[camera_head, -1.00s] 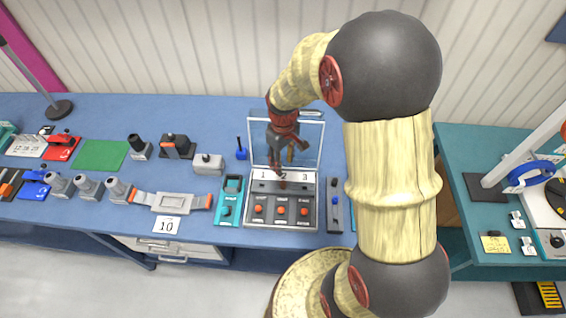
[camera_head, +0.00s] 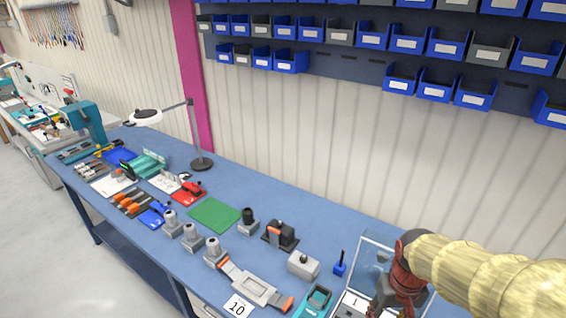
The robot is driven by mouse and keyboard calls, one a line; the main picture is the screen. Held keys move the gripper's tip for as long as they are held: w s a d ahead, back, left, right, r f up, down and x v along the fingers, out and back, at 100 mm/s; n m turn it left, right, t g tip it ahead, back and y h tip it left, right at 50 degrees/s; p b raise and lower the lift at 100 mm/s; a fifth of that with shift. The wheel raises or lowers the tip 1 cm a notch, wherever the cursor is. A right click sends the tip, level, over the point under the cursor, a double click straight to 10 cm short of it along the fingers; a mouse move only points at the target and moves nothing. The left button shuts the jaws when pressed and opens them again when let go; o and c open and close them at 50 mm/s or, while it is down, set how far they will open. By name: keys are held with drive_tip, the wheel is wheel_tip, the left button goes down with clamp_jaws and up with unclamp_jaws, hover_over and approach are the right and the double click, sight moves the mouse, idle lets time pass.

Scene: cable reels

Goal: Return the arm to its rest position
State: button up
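My arm (camera_head: 500,275), in a ribbed yellow cover, reaches in from the right edge at the lower right of the head view. My gripper (camera_head: 384,298), dark red and grey, points down at its end. It is over the numbered box with a clear raised lid (camera_head: 372,258) at the near right of the blue bench. The fingertips are small and partly cut off by the bottom edge, so their opening and any contact are unclear. No held thing is visible.
The blue bench (camera_head: 330,210) carries a grey strap device (camera_head: 254,288), a grey block (camera_head: 303,264), a black and orange device (camera_head: 281,234), a green mat (camera_head: 214,215) and a lamp (camera_head: 201,162). Blue bins (camera_head: 407,45) hang on the wall above.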

drive_tip(key=s+a+r+t+b, duration=0.4)
drive_tip(key=s+b, duration=0.3)
drive_tip(key=b, duration=0.3)
drive_tip(key=shift+s+a+n+t, duration=0.15)
drive_tip(key=shift+a+n+t, duration=0.25)
drive_tip(key=shift+a+t, duration=0.3)
drive_tip(key=shift+r, duration=0.1)
drive_tip(key=shift+c, duration=0.2)
idle(0.8)
